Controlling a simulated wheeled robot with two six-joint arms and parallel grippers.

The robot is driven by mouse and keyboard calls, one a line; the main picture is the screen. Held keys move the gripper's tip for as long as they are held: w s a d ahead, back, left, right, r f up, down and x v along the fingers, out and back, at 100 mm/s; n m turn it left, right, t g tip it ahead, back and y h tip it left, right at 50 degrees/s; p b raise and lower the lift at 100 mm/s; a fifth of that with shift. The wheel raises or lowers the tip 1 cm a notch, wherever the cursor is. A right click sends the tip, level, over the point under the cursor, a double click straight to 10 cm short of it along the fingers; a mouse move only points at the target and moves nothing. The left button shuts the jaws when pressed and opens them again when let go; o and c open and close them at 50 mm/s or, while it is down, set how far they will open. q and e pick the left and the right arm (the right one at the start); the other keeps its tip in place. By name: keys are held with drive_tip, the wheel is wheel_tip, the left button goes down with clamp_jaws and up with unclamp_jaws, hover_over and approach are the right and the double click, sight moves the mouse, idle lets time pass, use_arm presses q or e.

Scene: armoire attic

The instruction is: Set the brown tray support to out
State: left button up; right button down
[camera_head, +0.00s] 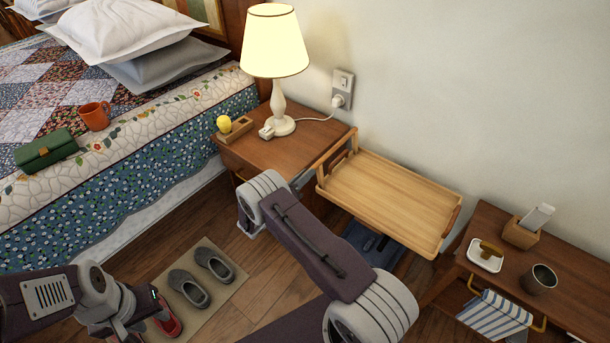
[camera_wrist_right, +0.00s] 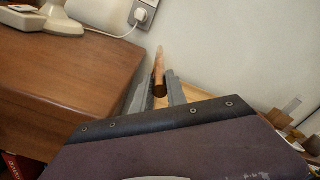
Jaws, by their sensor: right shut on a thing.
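The light wooden tray (camera_head: 390,195) with brown end handles is level between the nightstand and the right-hand table. A brown bar (camera_head: 337,158) rises at its left end beside the nightstand. In the right wrist view, my right gripper (camera_wrist_right: 159,94) is shut on a brown wooden bar (camera_wrist_right: 159,68), with part of the pale tray behind it. This looks like the bar at the tray's left end. The underside of the tray is hidden.
The nightstand (camera_head: 325,133) carries a lit lamp (camera_head: 276,50) and a small wooden holder. A wall outlet (camera_head: 342,88) with a plug is behind. The right-hand table (camera_head: 485,220) holds a cup (camera_head: 540,279) and a white dish. Shoes lie on a floor mat (camera_head: 220,308).

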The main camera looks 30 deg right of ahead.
drive_tip(key=c, duration=1.3)
unclamp_jaws()
drive_tip(key=shift+a, duration=0.1)
drive_tip(key=p+v, duration=0.1)
drive_tip(key=v, duration=0.8)
drive_tip(key=shift+p, duration=0.4)
